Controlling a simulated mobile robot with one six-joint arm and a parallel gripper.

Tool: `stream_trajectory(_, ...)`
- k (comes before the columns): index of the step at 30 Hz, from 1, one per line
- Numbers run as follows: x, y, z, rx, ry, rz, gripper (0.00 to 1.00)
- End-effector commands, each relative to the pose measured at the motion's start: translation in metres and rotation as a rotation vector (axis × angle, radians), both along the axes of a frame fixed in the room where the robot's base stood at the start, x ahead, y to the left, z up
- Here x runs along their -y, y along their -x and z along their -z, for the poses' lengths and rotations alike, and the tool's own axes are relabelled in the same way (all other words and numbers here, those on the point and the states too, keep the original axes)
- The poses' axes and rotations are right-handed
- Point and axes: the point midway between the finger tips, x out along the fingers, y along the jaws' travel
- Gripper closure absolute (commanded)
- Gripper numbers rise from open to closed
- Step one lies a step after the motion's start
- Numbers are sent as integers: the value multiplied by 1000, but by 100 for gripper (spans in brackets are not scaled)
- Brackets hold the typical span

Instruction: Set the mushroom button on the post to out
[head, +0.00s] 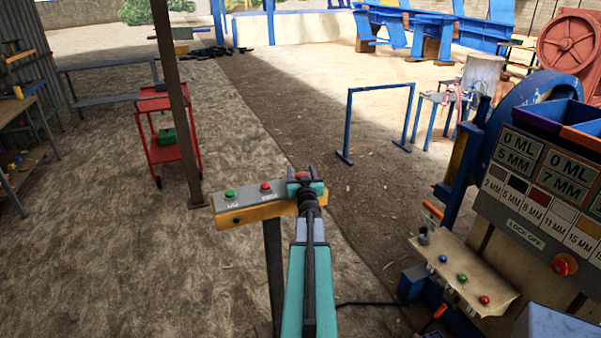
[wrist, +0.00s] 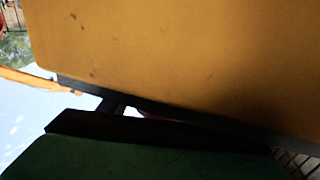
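The post (head: 273,270) carries a yellow control box (head: 247,217) with a grey top. On the top are a green button (head: 229,194), a small red button (head: 265,187) and, at the right end, the red mushroom button (head: 302,175). My gripper (head: 303,172) is over that right end, with its dark fingers apart and the red cap showing between them. I cannot tell whether the fingers touch the cap, or whether it is in or out. In the wrist view the box's yellow face (wrist: 180,60) fills most of the picture, and the button is mostly hidden.
The crusher's panel (head: 530,185) and a small ledge with buttons (head: 465,278) stand to the right. A rusty pole (head: 178,110) and a red cart (head: 160,125) are at the left. A blue rail (head: 380,90) stands behind; the ground between is open.

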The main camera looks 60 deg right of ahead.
Motion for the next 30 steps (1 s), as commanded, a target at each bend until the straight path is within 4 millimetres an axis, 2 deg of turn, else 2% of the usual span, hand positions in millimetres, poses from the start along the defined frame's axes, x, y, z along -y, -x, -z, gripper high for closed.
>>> stream_trajectory(1, 0, 0, 0, 0, 0, 0, 52)
stream_trajectory(9, 0, 0, 0, 0, 0, 0, 98)
stream_trajectory(10, 0, 0, 0, 0, 0, 0, 100)
stream_trajectory(22, 0, 0, -14, -1, 1, 0, 100)
stream_trajectory(30, 0, 0, -16, 1, 3, -1, 100)
